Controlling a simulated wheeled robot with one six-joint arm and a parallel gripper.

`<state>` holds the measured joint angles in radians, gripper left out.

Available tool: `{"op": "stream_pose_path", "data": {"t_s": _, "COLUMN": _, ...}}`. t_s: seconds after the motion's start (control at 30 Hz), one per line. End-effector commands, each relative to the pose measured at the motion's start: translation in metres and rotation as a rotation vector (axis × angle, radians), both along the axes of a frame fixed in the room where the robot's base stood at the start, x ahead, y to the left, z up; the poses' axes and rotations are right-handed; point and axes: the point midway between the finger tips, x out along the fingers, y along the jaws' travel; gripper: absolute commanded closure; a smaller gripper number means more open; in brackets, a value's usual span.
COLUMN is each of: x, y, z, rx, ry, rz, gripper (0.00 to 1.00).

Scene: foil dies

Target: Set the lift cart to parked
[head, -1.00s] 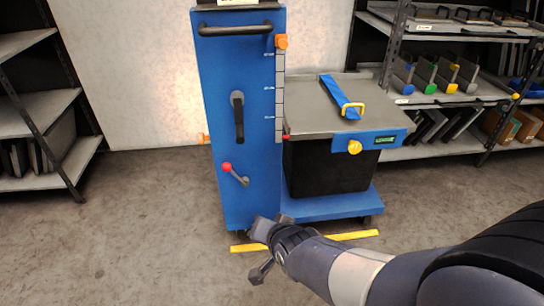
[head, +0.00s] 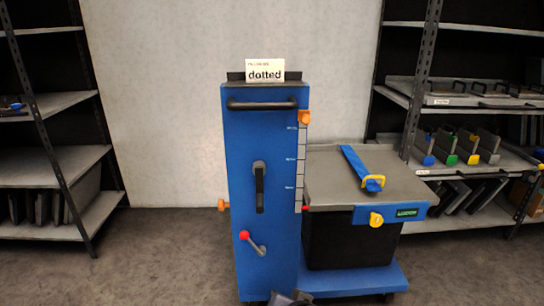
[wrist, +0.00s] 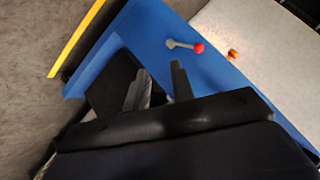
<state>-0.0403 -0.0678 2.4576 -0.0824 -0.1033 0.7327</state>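The blue lift cart (head: 265,150) stands upright, its column facing me. A lever with a red ball knob (head: 244,235) sits low on the column, its knob up and left of its pivot; it also shows in the wrist view (wrist: 187,45). Above it a black crank handle (head: 260,190) hangs down. An orange marker (head: 304,118) is at the top of the side scale. A grey-topped platform (head: 325,180) with a yellow knob (head: 376,219) adjoins the column. My gripper (wrist: 157,85) is open and empty near the red-knobbed lever, apart from it. In the head view only its edge shows.
A blue strap with a yellow buckle (head: 362,168) lies on the platform. A card reading "dotted" (head: 265,70) tops the column. An orange knob (head: 222,205) sticks out left. Shelves (head: 60,160) stand at both sides. A yellow floor line (wrist: 78,38) runs along the base.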

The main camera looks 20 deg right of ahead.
Motion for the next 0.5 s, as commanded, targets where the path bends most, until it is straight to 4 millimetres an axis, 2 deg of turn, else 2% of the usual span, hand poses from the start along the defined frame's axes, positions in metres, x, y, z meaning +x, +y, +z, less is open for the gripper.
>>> {"op": "stream_pose_path", "data": {"t_s": 0.03, "x": 0.005, "y": -0.001, "z": 0.013, "rx": -0.029, "ry": -0.013, "rz": 0.022, "gripper": 0.72}}
{"op": "stream_pose_path", "data": {"t_s": 0.17, "x": 0.029, "y": -0.006, "z": 0.058, "rx": -0.187, "ry": -0.081, "rz": 0.142, "gripper": 0.62}}
{"op": "stream_pose_path", "data": {"t_s": 0.2, "x": 0.039, "y": -0.009, "z": 0.075, "rx": -0.257, "ry": -0.11, "rz": 0.191, "gripper": 0.59}}
{"op": "stream_pose_path", "data": {"t_s": 0.5, "x": 0.109, "y": -0.024, "z": 0.2, "rx": -0.851, "ry": -0.312, "rz": 0.561, "gripper": 0.59}}
